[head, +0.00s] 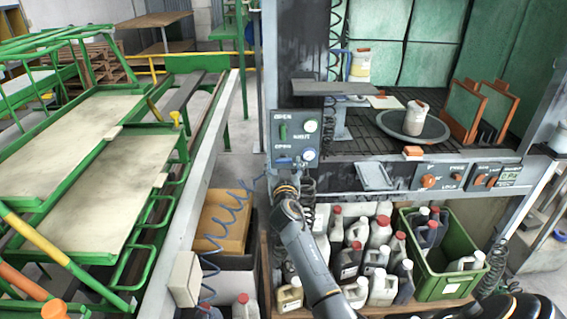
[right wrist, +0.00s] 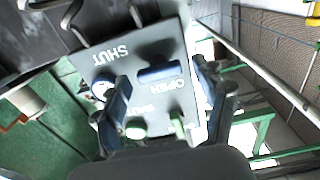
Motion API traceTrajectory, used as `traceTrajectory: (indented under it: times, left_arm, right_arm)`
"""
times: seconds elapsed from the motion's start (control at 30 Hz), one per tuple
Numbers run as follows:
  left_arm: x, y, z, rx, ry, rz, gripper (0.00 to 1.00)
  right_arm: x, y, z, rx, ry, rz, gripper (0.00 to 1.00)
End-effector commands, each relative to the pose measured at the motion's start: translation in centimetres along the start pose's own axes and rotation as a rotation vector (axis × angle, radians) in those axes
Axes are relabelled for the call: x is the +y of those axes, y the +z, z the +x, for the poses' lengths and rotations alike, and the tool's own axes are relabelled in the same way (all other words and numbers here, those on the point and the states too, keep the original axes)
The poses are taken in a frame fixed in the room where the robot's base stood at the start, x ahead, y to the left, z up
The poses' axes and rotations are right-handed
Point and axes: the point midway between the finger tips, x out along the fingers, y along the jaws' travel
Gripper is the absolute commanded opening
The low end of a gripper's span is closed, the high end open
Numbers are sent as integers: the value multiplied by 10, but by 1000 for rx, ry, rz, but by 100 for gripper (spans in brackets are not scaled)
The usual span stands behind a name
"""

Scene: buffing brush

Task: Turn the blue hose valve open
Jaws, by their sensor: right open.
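The blue hose valve handle (head: 284,160) is on the lower part of a grey control panel (head: 296,141). It lies about level, as it also does in the right wrist view (right wrist: 160,73). The words OPEN and SHUT are printed on the panel near it. A green handle (head: 283,132) stands upright above it. My right gripper (head: 284,176) is just below the panel in the head view. In the right wrist view my right gripper (right wrist: 162,78) is open, its fingers on either side of the blue handle. I cannot tell whether they touch it. My left gripper is out of view.
Two round white gauges sit beside the handles. A blue coiled hose (head: 228,215) hangs at the left. Bottles and a green crate (head: 447,284) stand below the bench. A round turntable (head: 436,130) is at the right. Green-framed racks (head: 110,190) fill the left.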

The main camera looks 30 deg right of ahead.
Motion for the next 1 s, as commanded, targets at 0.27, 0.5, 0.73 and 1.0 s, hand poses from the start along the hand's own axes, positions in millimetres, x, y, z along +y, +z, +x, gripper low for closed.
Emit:
traceTrajectory:
  times: [0.27, 0.5, 0.73, 1.0]
  left_arm:
    - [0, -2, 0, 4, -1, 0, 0]
    - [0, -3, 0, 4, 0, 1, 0]
    - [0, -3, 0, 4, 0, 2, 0]
    - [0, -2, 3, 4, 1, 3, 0]
  right_arm:
    - [0, 0, 4, 0, 0, 1, 72]
    - [0, 0, 4, 0, 0, 0, 39]
    - [0, 0, 4, -1, 0, -1, 17]
    - [0, 1, 4, -1, 1, -59, 17]
